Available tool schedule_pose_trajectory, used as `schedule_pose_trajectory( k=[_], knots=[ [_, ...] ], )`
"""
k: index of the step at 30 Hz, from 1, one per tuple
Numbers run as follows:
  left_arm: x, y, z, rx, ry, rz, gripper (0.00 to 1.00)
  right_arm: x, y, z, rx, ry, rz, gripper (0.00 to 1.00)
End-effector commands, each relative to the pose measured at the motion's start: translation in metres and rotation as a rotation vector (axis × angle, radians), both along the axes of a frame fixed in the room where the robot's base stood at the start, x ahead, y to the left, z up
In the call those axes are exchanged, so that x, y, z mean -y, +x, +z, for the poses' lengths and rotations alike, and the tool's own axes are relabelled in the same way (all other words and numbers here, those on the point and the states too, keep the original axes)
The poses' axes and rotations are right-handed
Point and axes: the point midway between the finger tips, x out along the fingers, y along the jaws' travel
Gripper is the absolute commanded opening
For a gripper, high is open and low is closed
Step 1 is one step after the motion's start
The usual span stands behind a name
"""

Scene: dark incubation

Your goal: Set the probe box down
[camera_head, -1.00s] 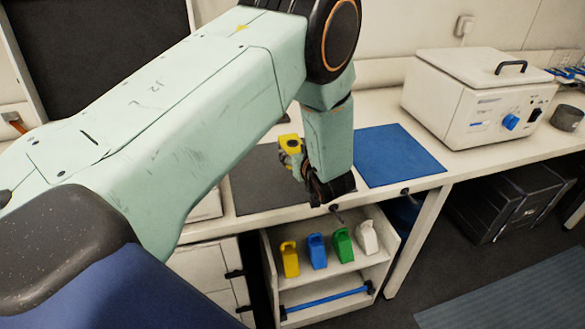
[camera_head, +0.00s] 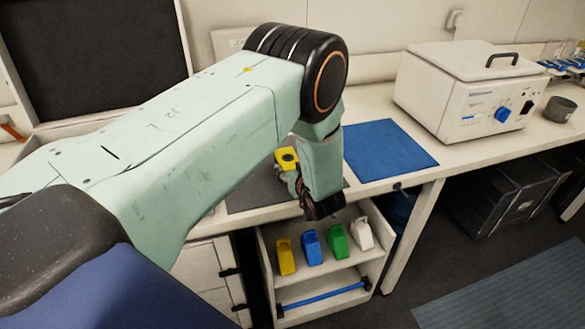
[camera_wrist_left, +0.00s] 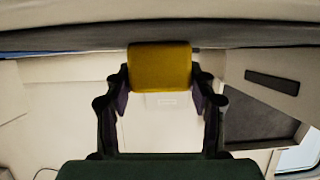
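The yellow probe box (camera_head: 287,157) has a dark patch on its top face. In the head view it is at the end of my left arm, over the grey mat (camera_head: 246,190) on the bench. My left gripper (camera_head: 290,174) is partly hidden behind its own arm. In the left wrist view the yellow box (camera_wrist_left: 160,67) sits between the two fingertips of my left gripper (camera_wrist_left: 160,84), which is shut on it. I cannot tell whether the box touches the mat. My right gripper is not in view.
A blue mat (camera_head: 388,149) lies bare to the right of the grey mat. A white lidded bath (camera_head: 465,95) and a dark round pot (camera_head: 559,109) stand farther right. Below the bench, an open shelf unit (camera_head: 372,262) holds several coloured bottles and a blue bar.

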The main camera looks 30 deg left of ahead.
Motion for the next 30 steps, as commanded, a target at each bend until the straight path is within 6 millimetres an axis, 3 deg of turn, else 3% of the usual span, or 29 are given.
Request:
schedule_pose_trajectory(
  k=[6, 19, 30],
  knots=[
    [0.000, 0.000, 0.001, 0.000, 0.000, 0.000, 0.76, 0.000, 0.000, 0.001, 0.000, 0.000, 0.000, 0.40],
    [0.000, 0.000, 0.007, 0.000, 0.000, 0.000, 0.77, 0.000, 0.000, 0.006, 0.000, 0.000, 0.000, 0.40],
    [0.040, -0.032, 0.030, -0.001, 0.001, -0.004, 0.77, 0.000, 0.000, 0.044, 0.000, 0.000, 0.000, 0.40]
  ],
)
